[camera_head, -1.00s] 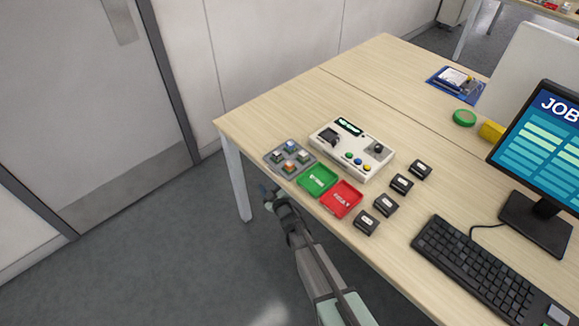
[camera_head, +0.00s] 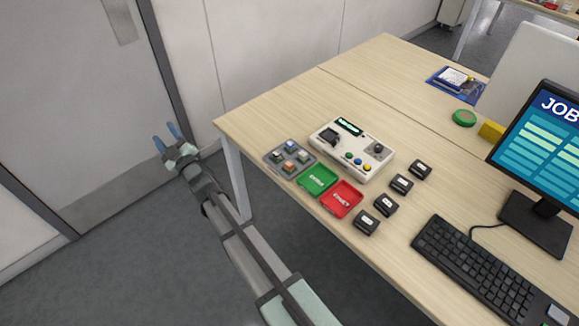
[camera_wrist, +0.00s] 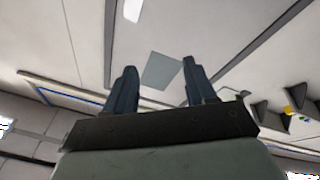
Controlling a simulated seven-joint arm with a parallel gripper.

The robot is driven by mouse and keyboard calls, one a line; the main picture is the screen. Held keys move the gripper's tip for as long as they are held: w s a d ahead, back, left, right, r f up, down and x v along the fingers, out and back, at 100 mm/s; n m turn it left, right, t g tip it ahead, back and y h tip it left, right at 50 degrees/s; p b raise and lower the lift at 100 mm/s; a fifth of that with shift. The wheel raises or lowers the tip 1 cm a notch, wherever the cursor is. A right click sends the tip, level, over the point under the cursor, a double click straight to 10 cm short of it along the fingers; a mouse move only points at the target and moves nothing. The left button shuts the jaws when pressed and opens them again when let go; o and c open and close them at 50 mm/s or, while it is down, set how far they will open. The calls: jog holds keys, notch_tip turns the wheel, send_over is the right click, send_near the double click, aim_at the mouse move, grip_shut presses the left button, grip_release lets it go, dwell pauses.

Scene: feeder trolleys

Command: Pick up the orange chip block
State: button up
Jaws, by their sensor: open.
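A grey tray (camera_head: 271,157) lies near the left edge of the table and holds several small chip blocks with coloured parts. An orange-looking chip block (camera_head: 289,167) sits at the tray's near side, but it is too small for me to be sure of its colour. My gripper (camera_head: 165,136) is up off the table's left side, in front of the door, well apart from the tray. It is open, with blue fingers spread and nothing between them. In the wrist view the gripper (camera_wrist: 159,66) points toward ceiling and walls, with no blocks seen.
A white tester box (camera_head: 352,148) stands beside the tray. A green tray (camera_head: 317,180) and a red tray (camera_head: 341,199) lie in front. Several black blocks (camera_head: 366,223), a keyboard (camera_head: 480,275) and a monitor (camera_head: 540,150) are to the right. The table's far left is clear.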

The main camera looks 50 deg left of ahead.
jog(key=w+m+t+h, duration=0.3)
jog(key=w+h, duration=0.3)
jog(key=w, duration=0.5)
jog(key=m+g+h, duration=0.3)
jog(key=h, duration=1.2)
send_near(289, 163)
jog(key=shift+w+a+f, duration=0.1)
jog(key=shift+f, duration=2.2)
jog(key=shift+w+f, duration=0.1)
jog(key=shift+f, duration=2.2)
jog(key=shift+c, duration=0.3)
grip_shut()
